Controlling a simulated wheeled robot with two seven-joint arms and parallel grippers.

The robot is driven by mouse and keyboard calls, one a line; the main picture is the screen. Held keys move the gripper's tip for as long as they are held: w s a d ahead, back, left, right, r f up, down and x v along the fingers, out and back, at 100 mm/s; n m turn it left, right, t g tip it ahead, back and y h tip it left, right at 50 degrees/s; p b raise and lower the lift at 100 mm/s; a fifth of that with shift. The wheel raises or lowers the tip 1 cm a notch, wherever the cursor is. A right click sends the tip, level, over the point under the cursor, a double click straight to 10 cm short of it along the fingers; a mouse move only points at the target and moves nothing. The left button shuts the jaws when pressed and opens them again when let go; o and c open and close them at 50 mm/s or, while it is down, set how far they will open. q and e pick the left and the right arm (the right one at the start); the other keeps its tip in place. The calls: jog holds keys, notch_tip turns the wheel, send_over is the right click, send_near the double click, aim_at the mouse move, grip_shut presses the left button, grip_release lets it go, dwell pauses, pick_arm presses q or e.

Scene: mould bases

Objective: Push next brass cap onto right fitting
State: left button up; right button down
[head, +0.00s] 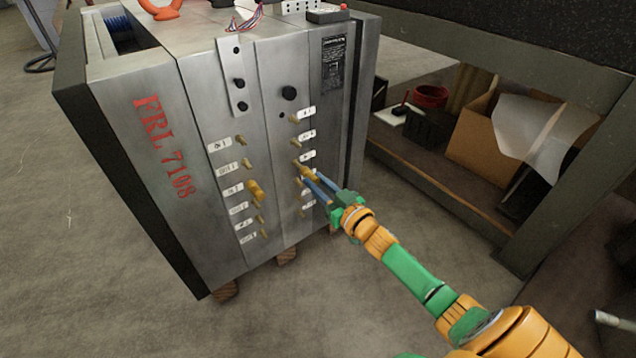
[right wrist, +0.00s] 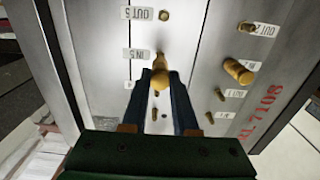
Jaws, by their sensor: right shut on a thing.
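The mould base (head: 215,110) is a grey steel block with brass fittings in two columns on its front face. My right gripper (head: 309,178) is at the right column, its blue fingers shut on a brass cap (head: 307,171). In the right wrist view the cap (right wrist: 160,78) sits between the fingertips, beside the "IN 5" label (right wrist: 139,54). The cap is in line with a fitting there; I cannot tell whether it is seated. Another, thicker brass cap (head: 255,191) is on a left-column fitting; it also shows in the right wrist view (right wrist: 238,71). My left gripper is not in view.
Bare fittings stick out above the gripper, one (head: 295,118) near the top of the right column. A bench (head: 530,225) with boxes and a red bowl (head: 430,96) stands to the right. The floor in front is clear.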

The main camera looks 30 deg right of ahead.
aim_at(309, 175)
jog(key=shift+w, duration=0.3)
jog(key=shift+w, duration=0.5)
dwell(0.4)
jog(key=shift+w+a+b, duration=0.1)
jog(key=shift+w+b, duration=0.05)
jog(key=shift+b, duration=0.2)
jog(key=shift+w, duration=0.35)
jog(key=shift+w, duration=0.15)
jog(key=shift+w+b, duration=0.3)
jog(key=shift+b, duration=0.05)
jog(key=shift+c, duration=1)
grip_release()
